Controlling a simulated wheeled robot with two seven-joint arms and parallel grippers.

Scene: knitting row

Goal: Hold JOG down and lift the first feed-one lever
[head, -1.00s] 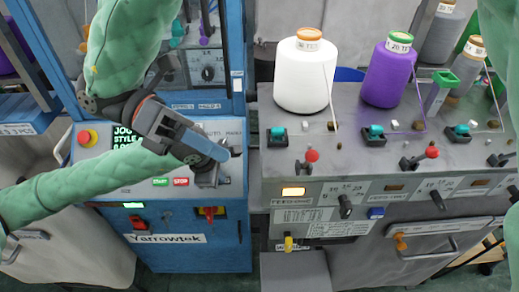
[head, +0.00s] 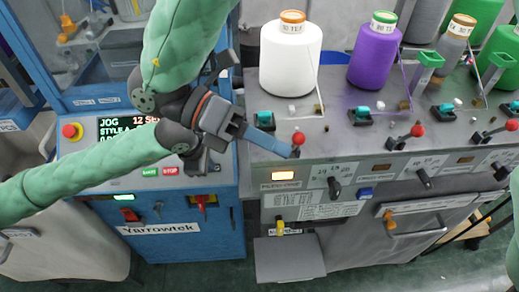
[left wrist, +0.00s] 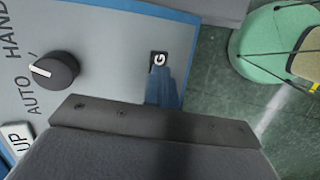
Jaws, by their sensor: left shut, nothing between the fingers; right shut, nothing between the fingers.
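The first feed-one lever (head: 298,139) is a red-knobbed lever on the grey machine's front, below the white cone. My right gripper (head: 283,149), reached from the top, is shut and empty, its blue fingertips right beside the lever's base; I cannot tell if they touch. My left gripper (head: 199,167) points down over the control panel, partly hidden. In the left wrist view its shut blue fingers (left wrist: 168,88) reach to the JOG button (left wrist: 158,59), of which only a G shows; how far it is pressed is unclear. The display (head: 127,128) reads JOG with a 12 beside it.
An emergency stop (head: 71,131) and START and STOP buttons are on the panel. A HAND/AUTO knob (left wrist: 54,70) lies left of the JOG button. White (head: 290,60) and purple (head: 373,55) cones stand behind the levers. More red-knobbed levers (head: 417,130) continue to the right.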

